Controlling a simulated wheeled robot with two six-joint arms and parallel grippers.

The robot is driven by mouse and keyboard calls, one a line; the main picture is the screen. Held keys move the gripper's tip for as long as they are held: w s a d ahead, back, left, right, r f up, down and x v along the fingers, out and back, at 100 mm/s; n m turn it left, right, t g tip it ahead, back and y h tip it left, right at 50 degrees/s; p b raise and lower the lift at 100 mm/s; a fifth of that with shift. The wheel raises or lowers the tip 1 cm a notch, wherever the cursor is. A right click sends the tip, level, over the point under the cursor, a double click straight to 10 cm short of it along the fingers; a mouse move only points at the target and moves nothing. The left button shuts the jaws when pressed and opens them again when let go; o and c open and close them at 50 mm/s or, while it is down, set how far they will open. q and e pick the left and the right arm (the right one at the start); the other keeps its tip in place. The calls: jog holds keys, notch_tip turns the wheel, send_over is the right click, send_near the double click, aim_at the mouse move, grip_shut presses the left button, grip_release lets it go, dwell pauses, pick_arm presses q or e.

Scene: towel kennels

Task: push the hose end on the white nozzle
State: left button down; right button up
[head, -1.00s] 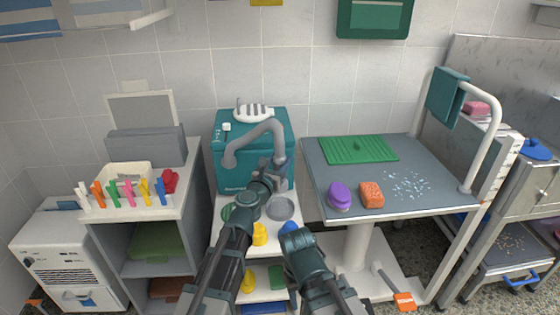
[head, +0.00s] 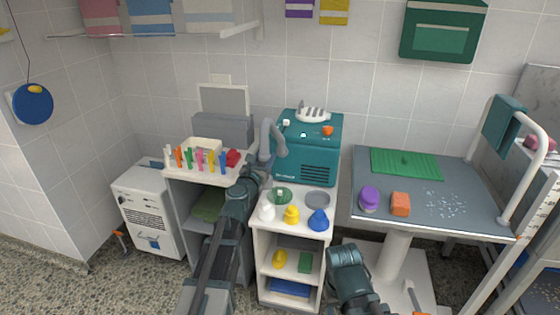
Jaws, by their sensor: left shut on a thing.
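The grey hose (head: 268,128) arches up from the front of the teal dryer (head: 318,160) and bends down to the left. My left gripper (head: 261,164) is shut on the hose end, left of the dryer and above the white cart's top. The white nozzle (head: 266,211) stands on the cart top at the front left, below and apart from the hose end. My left arm passes close beside it. My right gripper (head: 345,256) is low, right of the cart; its fingers cannot be made out.
A yellow nozzle (head: 291,215) and a blue nozzle (head: 318,220) stand right of the white one. The grooming table (head: 430,205) stands right, a shelf with coloured clips left.

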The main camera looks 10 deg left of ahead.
aim_at(262, 187)
pick_arm(q)
jog(key=shift+a, duration=0.15)
jog(key=shift+f, duration=0.2)
notch_tip(262, 187, down, 7)
jog(key=b, duration=0.7)
jog(key=shift+f+b, duration=1.35)
jog(key=shift+b, duration=0.2)
dwell(2.3)
dwell(0.4)
